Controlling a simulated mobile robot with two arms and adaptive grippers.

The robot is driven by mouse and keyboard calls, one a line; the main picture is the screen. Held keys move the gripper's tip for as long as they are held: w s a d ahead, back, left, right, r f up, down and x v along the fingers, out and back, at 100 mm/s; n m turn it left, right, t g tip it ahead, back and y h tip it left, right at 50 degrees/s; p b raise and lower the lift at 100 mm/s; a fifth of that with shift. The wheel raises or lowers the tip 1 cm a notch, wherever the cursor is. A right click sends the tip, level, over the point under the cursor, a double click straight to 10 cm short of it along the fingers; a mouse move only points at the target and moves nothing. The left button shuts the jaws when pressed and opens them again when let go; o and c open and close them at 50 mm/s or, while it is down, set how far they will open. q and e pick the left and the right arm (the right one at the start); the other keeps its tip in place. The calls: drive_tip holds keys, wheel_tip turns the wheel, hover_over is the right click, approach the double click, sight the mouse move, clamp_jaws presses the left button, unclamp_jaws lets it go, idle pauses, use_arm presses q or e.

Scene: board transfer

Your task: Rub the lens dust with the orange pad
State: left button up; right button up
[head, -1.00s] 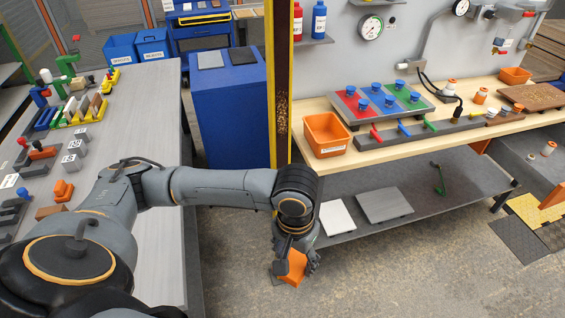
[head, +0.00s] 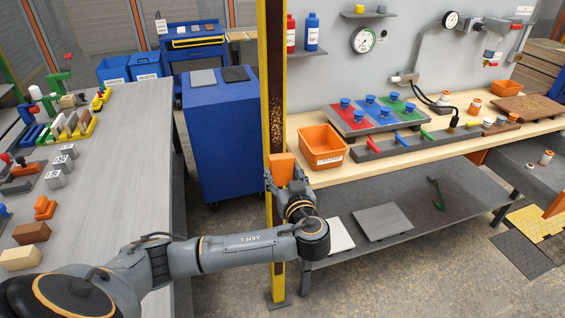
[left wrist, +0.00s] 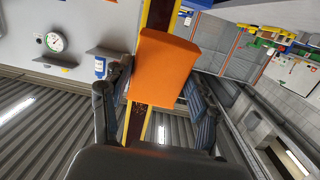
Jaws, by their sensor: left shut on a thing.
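The orange pad (head: 283,168) is held in my left gripper (head: 287,180), in front of the yellow post (head: 262,62). The left wrist view shows the pad (left wrist: 162,68) upright between the two fingers. A patch of brown speckles (head: 277,122), which looks like the lens dust, lies on the dark strip of the post, just above the pad. I cannot tell whether the pad touches the post. Some speckles also show below the pad in the left wrist view (left wrist: 139,112). My right gripper is not in view.
The wooden workbench (head: 375,158), with an orange bin (head: 323,157) at its near end, stands right of the post. A blue cabinet (head: 222,130) stands left of it. A grey table (head: 130,165) with several blocks fills the left.

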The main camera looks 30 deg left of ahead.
sight(281, 161)
use_arm(q)
drive_tip(key=r, duration=0.2)
drive_tip(key=r+y, duration=0.1)
drive_tip(key=shift+w+a, duration=0.2)
drive_tip(key=shift+a, duration=0.1)
drive_tip(key=shift+a+r+n+y, duration=0.15)
drive_tip(key=shift+r+n+y, duration=0.1)
drive_tip(key=shift+n+y, duration=0.05)
drive_tip(key=shift+x, duration=2.85)
drive_tip(key=shift+b+x, duration=0.65)
drive_tip(key=shift+x, duration=0.3)
drive_tip(key=shift+w, duration=0.1)
